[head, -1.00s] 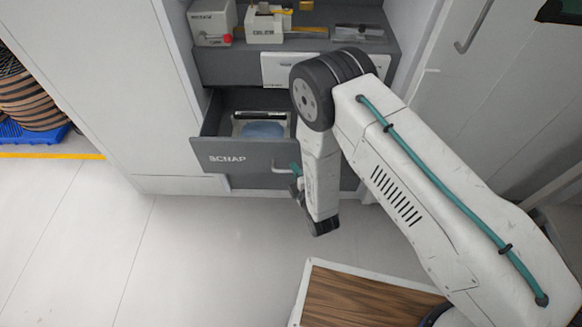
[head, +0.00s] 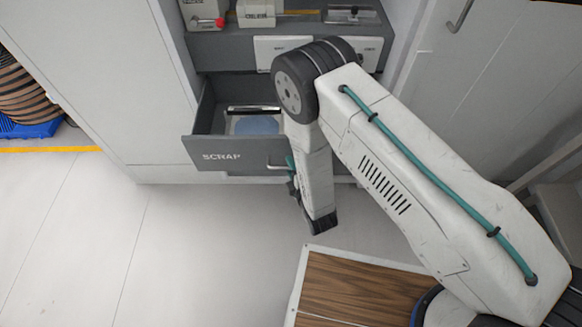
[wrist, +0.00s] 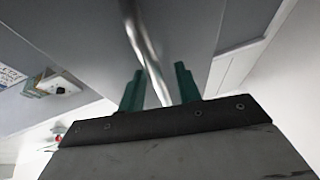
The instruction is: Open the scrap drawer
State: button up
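The grey scrap drawer (head: 232,154), labelled SCRAP, stands pulled out from the cabinet in the head view, with its inside showing. A bluish item (head: 257,125) lies in it. The drawer's metal handle (head: 276,168) is on its front, its right part hidden by my arm. My gripper (head: 291,172) is at the handle, mostly hidden behind my wrist. In the wrist view, the two green fingers of my gripper (wrist: 158,88) stand apart on either side of the handle bar (wrist: 144,45), with a gap showing on both sides.
Above the drawer, a grey shelf (head: 215,48) carries several small devices. White panels (head: 282,47) sit under its edge. A wood-topped surface (head: 350,290) is at the bottom near my arm's base. The floor (head: 180,250) in front and to the left is clear.

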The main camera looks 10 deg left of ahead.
jog(key=v, duration=0.7)
jog(key=shift+s+d+r, duration=0.15)
jog(key=shift+s+d, duration=0.1)
jog(key=shift+s, duration=0.05)
dwell(0.4)
